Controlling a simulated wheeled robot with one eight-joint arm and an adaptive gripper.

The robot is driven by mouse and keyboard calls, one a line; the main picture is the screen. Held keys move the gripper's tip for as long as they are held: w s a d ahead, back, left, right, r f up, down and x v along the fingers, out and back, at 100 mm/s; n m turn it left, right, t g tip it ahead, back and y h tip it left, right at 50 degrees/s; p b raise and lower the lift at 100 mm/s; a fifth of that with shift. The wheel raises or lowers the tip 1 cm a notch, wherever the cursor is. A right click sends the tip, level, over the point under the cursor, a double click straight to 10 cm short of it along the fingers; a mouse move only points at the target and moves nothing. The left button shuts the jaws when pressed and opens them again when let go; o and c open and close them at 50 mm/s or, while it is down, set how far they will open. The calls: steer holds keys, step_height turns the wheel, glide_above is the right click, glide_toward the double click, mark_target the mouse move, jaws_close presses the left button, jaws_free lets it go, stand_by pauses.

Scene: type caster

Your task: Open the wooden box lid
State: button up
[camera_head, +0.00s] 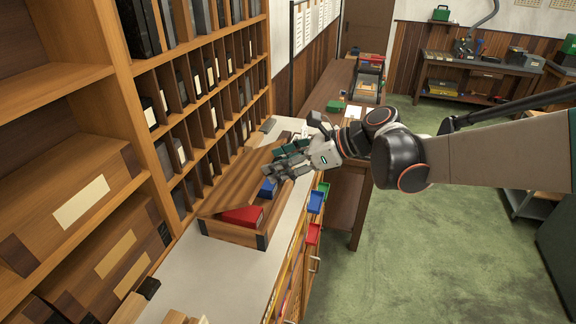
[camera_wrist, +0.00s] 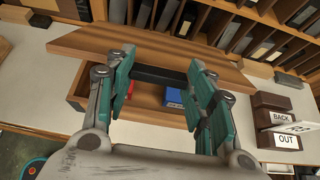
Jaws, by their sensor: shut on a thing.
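A long wooden box (camera_head: 228,232) stands on the pale counter, and its front wall also shows in the wrist view (camera_wrist: 150,115). Its wooden lid (camera_head: 240,172) is raised at a slant on the near side, leaving a gap into the box; it spans the wrist view (camera_wrist: 150,45). Inside lie a red thing (camera_head: 243,215) and a blue thing (camera_head: 267,188). My gripper (camera_head: 284,165) is at the lid's front edge. In the wrist view its green-padded fingers (camera_wrist: 162,76) are shut on the black handle bar (camera_wrist: 158,75) of the lid.
A wooden shelf with pigeonholes (camera_head: 200,85) rises close behind the box. In the wrist view, dark blocks and a sign reading BACK and OUT (camera_wrist: 283,130) stand right of the box. Small blue and red drawers (camera_head: 315,203) stick out below the counter. The counter (camera_head: 190,275) has bare room in front.

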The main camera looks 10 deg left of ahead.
mark_target(258, 169)
steer(key=a+r+h+p, duration=0.2)
steer(key=a+r, duration=0.1)
steer(key=a+r+h+p, duration=0.2)
steer(key=a+r+p, duration=0.1)
steer(key=shift+w+r+h, duration=0.15)
steer(key=shift+r+h, duration=0.1)
steer(key=shift+h, duration=0.05)
steer(key=a+r+h+p, duration=0.2)
steer(key=a+r+h, duration=0.1)
steer(key=a, duration=0.6)
steer(key=shift+w+g+h, duration=0.4)
steer(key=shift+h, duration=0.3)
steer(key=shift+a, duration=0.1)
steer(key=shift+f, duration=0.1)
steer(key=o, duration=1.5)
steer(key=shift+a, duration=0.15)
